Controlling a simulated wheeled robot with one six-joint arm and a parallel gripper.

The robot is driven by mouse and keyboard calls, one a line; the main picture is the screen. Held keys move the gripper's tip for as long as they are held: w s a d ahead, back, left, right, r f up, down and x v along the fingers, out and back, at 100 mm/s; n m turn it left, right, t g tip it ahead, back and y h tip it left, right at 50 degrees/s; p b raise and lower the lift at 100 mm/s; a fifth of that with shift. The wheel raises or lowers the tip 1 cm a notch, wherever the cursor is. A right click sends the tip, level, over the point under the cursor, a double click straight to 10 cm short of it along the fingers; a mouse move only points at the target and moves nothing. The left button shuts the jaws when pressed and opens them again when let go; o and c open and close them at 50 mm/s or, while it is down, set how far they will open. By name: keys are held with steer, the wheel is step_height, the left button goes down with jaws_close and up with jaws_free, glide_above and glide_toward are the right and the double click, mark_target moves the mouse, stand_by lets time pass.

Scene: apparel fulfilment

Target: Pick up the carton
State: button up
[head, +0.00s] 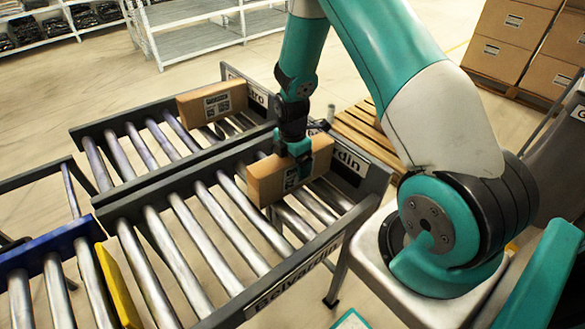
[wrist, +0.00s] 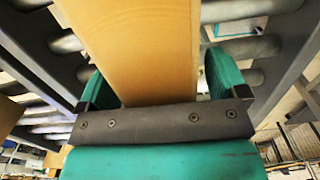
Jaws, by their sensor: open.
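A brown carton (head: 264,180) with a label stands on edge on the near roller conveyor (head: 318,252), close to its end plate. My gripper (head: 294,156) is down at the carton's top edge in the head view. In the wrist view, the carton's narrow top face (wrist: 138,50) runs between the two green fingers of my gripper (wrist: 160,85). A finger is on each side of the carton. A small gap shows on the right side; the left side is harder to judge. The fingers are open, and the carton still rests on the rollers.
A second brown carton (head: 212,101) stands on the parallel far conveyor (head: 88,128). A yellow stop bar (head: 118,287) crosses the conveyor at lower left. A wooden pallet (head: 362,132) lies behind, with stacked boxes (head: 497,60) at upper right. White shelves (head: 190,20) stand at the back.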

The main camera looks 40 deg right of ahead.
steer(key=c, duration=1.3)
steer(key=shift+r, duration=0.1)
